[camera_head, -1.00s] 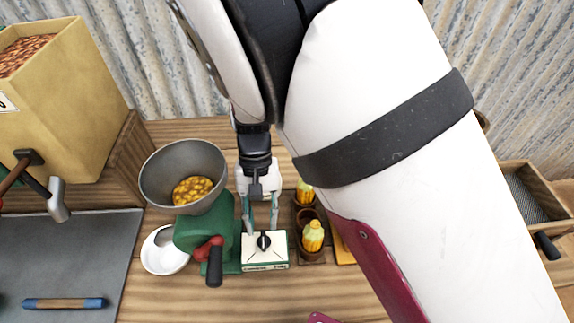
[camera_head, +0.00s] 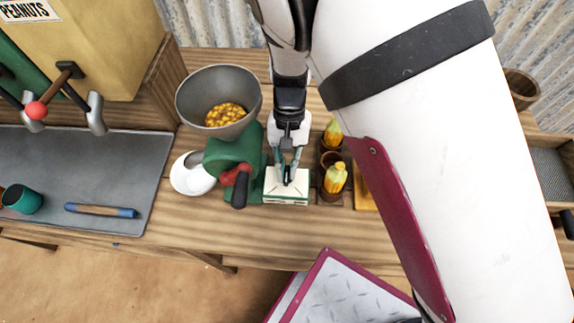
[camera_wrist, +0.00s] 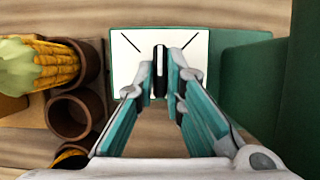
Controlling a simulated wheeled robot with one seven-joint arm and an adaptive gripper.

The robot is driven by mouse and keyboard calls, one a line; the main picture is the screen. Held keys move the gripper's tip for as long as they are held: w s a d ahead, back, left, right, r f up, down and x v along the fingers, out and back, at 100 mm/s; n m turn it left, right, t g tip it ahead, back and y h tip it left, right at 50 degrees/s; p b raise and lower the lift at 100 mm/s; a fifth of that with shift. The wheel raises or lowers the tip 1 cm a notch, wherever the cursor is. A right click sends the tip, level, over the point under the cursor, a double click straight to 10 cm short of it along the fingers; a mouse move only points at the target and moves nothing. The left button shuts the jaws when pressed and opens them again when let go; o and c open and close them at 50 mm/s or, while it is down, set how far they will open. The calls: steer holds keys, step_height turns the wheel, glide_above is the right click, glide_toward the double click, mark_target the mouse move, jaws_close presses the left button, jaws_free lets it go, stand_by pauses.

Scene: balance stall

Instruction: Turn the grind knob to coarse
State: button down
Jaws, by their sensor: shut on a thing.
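The grind knob (camera_wrist: 160,72) is a black bar with a white line, on a pale panel (camera_wrist: 120,62) with a green edge. In the wrist view its line runs nearly straight up, between two slanted black marks. My gripper (camera_wrist: 161,80) is shut on the knob, one finger on each side. In the head view my gripper (camera_head: 287,178) reaches down to the pale panel (camera_head: 274,186), and the knob is mostly hidden. The panel belongs to a green grinder (camera_head: 229,153) with a grey hopper (camera_head: 190,98) of yellow kernels.
A crank with a black handle (camera_head: 240,190) stands left of the panel. A wooden holder with corn cobs (camera_head: 335,178) stands close on the right. A white bowl (camera_head: 190,175) is left of the grinder. A grey mat (camera_head: 110,170) lies further left.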

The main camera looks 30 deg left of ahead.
steer(key=m+p, duration=0.1)
steer(key=m, duration=0.1)
steer(key=m+y+p, duration=0.1)
steer(key=m, duration=0.1)
steer(key=shift+d+r+m+g+y, duration=0.1)
steer(key=shift+m+g+y, duration=0.2)
steer(key=shift+m+g, duration=0.1)
steer(key=shift+m+y+p, duration=0.8)
steer(key=shift+m+p, duration=0.4)
steer(key=shift+m, duration=0.8)
steer(key=c, duration=1.7)
jaws_free()
steer(key=shift+o, duration=0.2)
steer(key=v, duration=1.2)
